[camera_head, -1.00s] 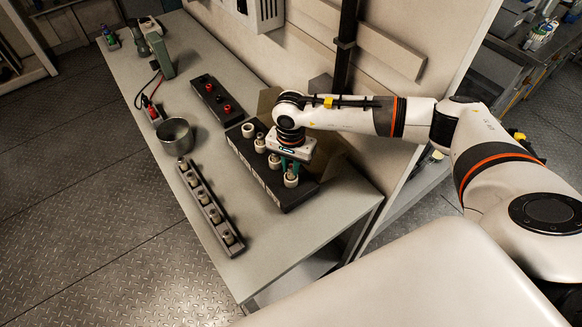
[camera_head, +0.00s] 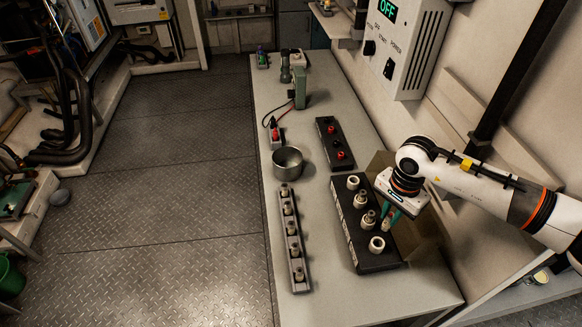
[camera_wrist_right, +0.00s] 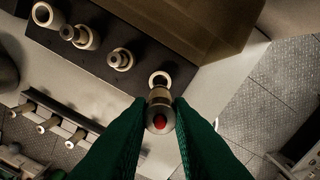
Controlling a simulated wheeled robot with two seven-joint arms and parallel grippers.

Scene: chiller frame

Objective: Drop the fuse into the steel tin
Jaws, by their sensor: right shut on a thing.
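My right gripper (camera_head: 387,217) is shut on a fuse, a small metal-capped cylinder, and holds it above the black fuse block. In the right wrist view the fuse (camera_wrist_right: 160,110) sits between the green fingers (camera_wrist_right: 160,124), with a red mark on its near end. The black fuse block (camera_head: 348,228) has a row of pale round sockets. The front socket (camera_head: 376,244) looks empty, and the two middle ones hold fuses. The steel tin (camera_head: 288,162) stands open on the bench, left of and beyond the gripper. My left gripper is not in view.
A narrow rack (camera_head: 300,278) with several fuses lies left of the block. A black box with red terminals (camera_head: 334,143) lies beyond the block. An open cardboard-like flap (camera_head: 420,240) stands close right of the gripper. The front of the bench (camera_head: 340,300) is clear.

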